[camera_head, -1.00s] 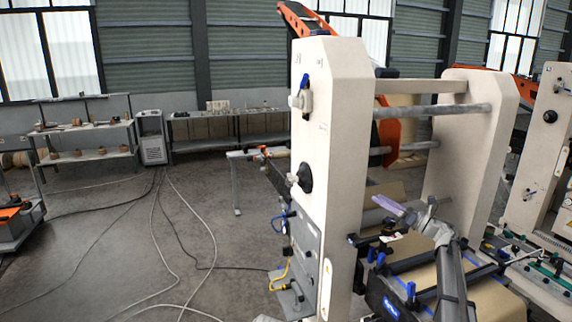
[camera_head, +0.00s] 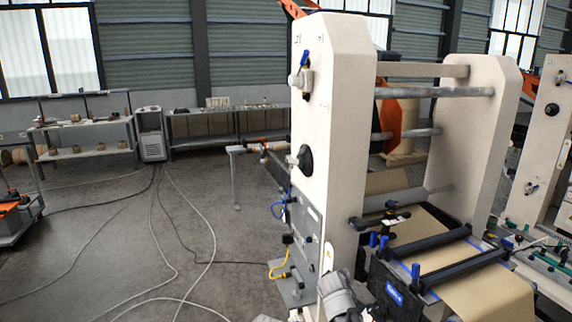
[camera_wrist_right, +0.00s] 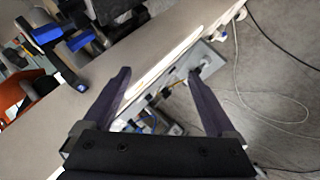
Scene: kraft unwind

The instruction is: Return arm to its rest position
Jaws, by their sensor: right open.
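My right gripper (camera_wrist_right: 162,98) shows in the right wrist view with its two dark fingers spread wide and nothing between them. Beyond the fingers is the edge of the cream machine frame, which also stands in the head view (camera_head: 335,130). Part of my right arm (camera_head: 343,296) shows at the bottom of the head view, low in front of the frame; its gripper is hidden or out of that view. My left gripper is not in view.
The unwind machine holds a brown kraft web (camera_head: 475,280) over dark rollers with blue clamps. A yellow hose (camera_head: 280,268) and a grey side panel (camera_head: 306,233) sit on the near frame. Cables lie on the open floor (camera_head: 110,240) at left. Shelves (camera_head: 85,140) stand behind.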

